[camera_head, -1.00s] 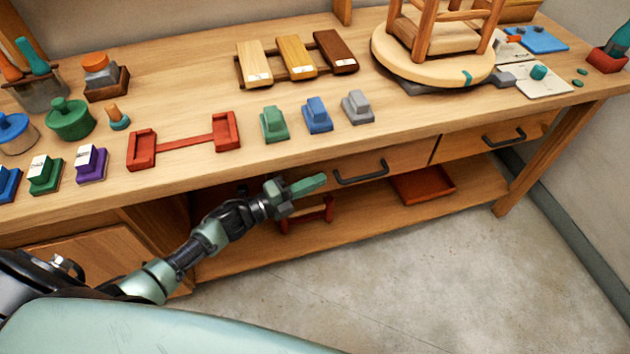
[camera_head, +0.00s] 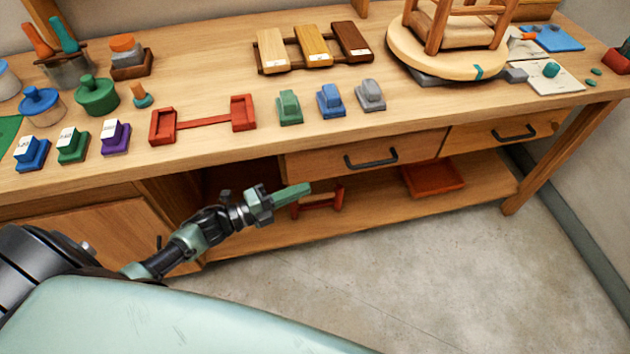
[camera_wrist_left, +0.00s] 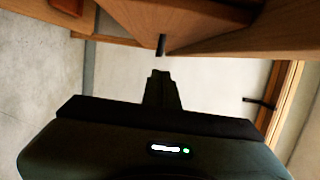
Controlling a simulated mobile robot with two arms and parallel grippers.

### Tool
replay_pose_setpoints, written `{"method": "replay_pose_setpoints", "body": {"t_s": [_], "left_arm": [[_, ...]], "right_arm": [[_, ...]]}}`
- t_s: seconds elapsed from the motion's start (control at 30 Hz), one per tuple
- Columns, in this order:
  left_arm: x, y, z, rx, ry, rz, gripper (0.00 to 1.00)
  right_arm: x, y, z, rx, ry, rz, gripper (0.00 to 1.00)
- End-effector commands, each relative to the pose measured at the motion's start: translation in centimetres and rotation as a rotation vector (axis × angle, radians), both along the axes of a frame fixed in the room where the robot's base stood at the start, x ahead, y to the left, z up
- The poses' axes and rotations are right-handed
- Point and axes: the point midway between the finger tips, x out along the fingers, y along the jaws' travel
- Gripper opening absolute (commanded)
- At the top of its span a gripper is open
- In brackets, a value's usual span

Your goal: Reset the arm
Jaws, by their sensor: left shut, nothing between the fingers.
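My left gripper (camera_head: 292,194) is in front of the workbench, below the level of its top and near the open lower shelf. Its green fingers are together with nothing between them, pointing right. In the left wrist view the shut fingers (camera_wrist_left: 160,88) point toward the bench's wooden edge and a dark handle. My left arm reaches in from the lower left. My right gripper is not in view.
Drawers with dark handles (camera_head: 372,162) face me. A red tray (camera_head: 433,179) sits on the lower shelf. The floor at right is clear.

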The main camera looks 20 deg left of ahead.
Motion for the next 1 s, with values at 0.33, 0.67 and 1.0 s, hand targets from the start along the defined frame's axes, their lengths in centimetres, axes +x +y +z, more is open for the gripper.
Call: {"method": "replay_pose_setpoints", "body": {"t_s": [0.33, 0.67, 1.0], "left_arm": [[-1.2, 1.0, 0.0, -0.001, -0.001, 0.000, 0.00], [-2.8, 5.3, -12.1, -0.204, 0.425, 0.354, 0.00], [-18.9, 6.7, -32.1, -0.515, 1.137, 0.977, 0.00]], "right_arm": [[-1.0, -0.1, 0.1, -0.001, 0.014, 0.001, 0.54], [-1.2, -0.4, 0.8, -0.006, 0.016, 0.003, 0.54], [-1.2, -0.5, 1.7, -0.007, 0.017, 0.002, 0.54]]}}
